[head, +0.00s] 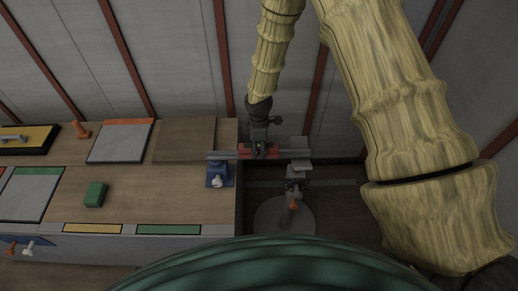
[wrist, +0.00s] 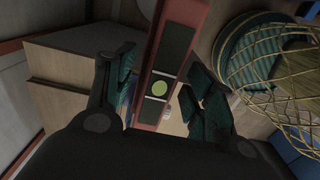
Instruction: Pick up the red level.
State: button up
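The red level (wrist: 160,88) is a long bar with a red edge, dark panels and a round green vial. In the wrist view it runs up between the two fingers of my gripper (wrist: 160,98). A finger stands on each side, with a narrow gap showing at the left; contact on the right is hard to tell. In the head view the level (head: 244,153) lies crosswise below my gripper (head: 262,150), between the desk's right end and a grey stand. My fingers hide its middle. What bears it is unclear.
A blue clamp-like piece (head: 217,174) sits at the desk's (head: 170,190) right edge. The grey stand (head: 296,171) with a round base is close by.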

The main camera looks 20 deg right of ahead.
grip_shut()
